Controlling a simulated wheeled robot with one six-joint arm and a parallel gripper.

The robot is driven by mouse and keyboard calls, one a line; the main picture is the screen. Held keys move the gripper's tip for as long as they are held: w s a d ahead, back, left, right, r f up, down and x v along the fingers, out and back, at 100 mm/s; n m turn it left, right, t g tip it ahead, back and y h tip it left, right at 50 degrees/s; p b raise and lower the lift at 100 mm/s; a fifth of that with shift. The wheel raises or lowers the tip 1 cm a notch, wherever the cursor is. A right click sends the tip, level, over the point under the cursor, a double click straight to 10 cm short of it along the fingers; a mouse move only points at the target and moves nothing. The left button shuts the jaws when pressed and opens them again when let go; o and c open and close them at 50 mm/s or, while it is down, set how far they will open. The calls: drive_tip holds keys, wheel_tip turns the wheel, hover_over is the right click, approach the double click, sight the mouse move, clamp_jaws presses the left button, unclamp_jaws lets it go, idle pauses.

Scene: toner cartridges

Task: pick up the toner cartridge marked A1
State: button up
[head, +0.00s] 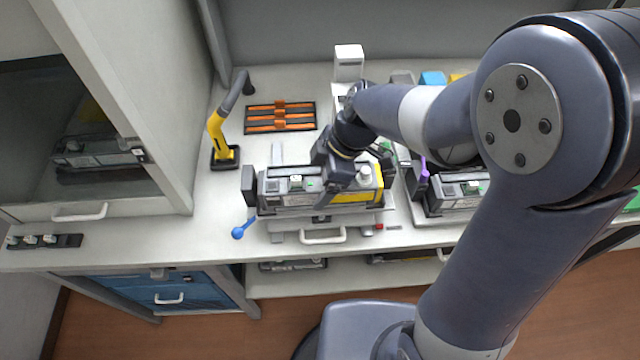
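A grey and black toner cartridge (290,199) with a yellow right end lies on a pale tray with a front handle (322,237) on the bench. My gripper (338,172) is directly above the middle of this cartridge and hides part of its top. Its fingertips are dark and small here, so I cannot tell whether they touch the cartridge or are open or shut. A second cartridge (462,194) lies on another tray to the right, partly behind my arm. A third cartridge (98,151) sits inside the glass-fronted cabinet at left. The A1 mark is not readable on any of them.
A yellow and grey bent-arm tool (218,140) stands at back left beside an orange-striped rack (280,117). A blue-ended lever (240,231) sticks out by the tray's left front. A white device (349,62) stands at the back. Bare bench (215,220) lies left of the tray.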

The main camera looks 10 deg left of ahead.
drive_tip(key=c, duration=1.4)
drive_tip(key=shift+r, duration=0.15)
